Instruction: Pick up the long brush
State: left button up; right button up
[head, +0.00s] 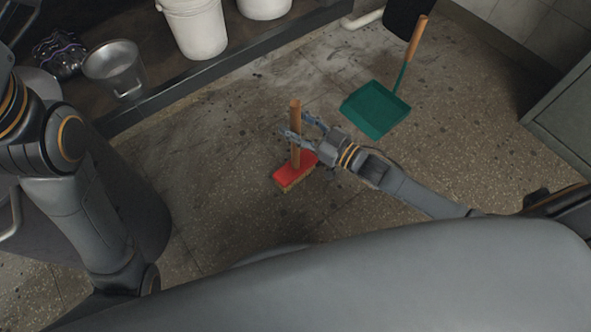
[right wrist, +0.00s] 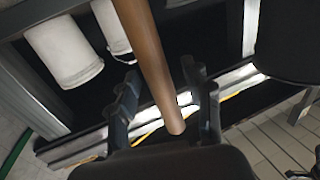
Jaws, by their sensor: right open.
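The long brush stands upright on the floor in the head view, with a red head (head: 284,178) and pale bristles below it. Its wooden handle (head: 295,150) rises from the head. My right gripper (head: 296,124) is open, its fingers on either side of the upper handle. In the right wrist view the handle (right wrist: 150,60) runs between the two open fingers (right wrist: 160,85), with its end showing near the palm. I cannot tell whether either finger touches it. My left arm shows at the left of the head view, but its gripper is out of view.
A green dustpan (head: 374,110) with a wooden handle lies to the right of the brush. White buckets (head: 196,28) and a metal pot (head: 114,66) stand on a low shelf at the back left. A grey cabinet (head: 566,118) is at the right.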

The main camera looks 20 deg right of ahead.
jog(key=shift+w+a, duration=0.1)
jog(key=shift+w, duration=0.05)
grip_shut()
jog(key=shift+r, duration=0.1)
